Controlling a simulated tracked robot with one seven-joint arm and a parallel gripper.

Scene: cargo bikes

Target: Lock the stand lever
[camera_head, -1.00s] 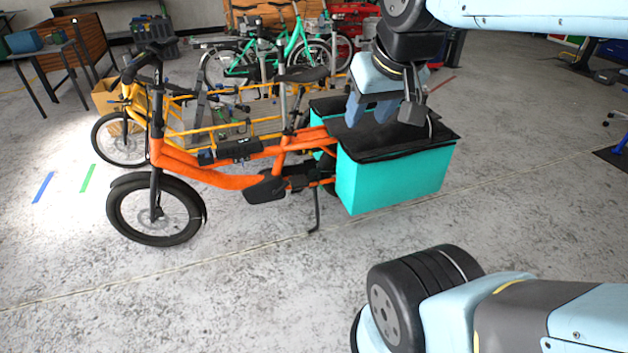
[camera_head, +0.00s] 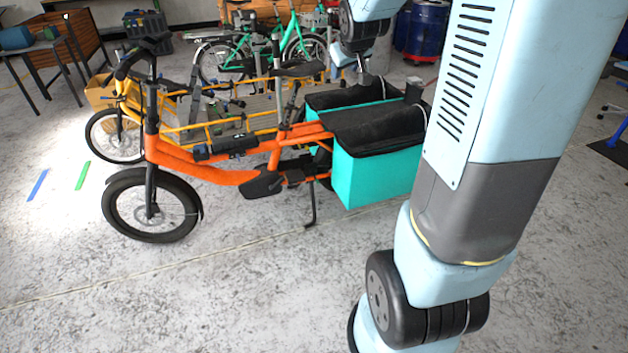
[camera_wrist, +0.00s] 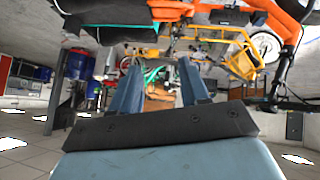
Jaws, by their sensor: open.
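The orange cargo bike (camera_head: 215,172) stands upright in the head view, its front wheel to the left and a teal cargo bag (camera_head: 375,178) at its rear. Its black kickstand (camera_head: 312,205) reaches down to the floor below the frame. I cannot make out a separate stand lever. My gripper is largely hidden in the head view, behind and above the bags. In the wrist view my gripper (camera_wrist: 160,78) shows two blue fingers, apart with nothing between them. Part of the orange bike (camera_wrist: 285,30) shows upside down at the upper right there, apart from the fingers.
A yellow cargo bike (camera_head: 185,130) stands close behind the orange one. Green bikes (camera_head: 240,62) and a blue barrel (camera_head: 428,30) are farther back. My arm covers the right side of the head view. The floor (camera_head: 200,290) in front of the bike is clear.

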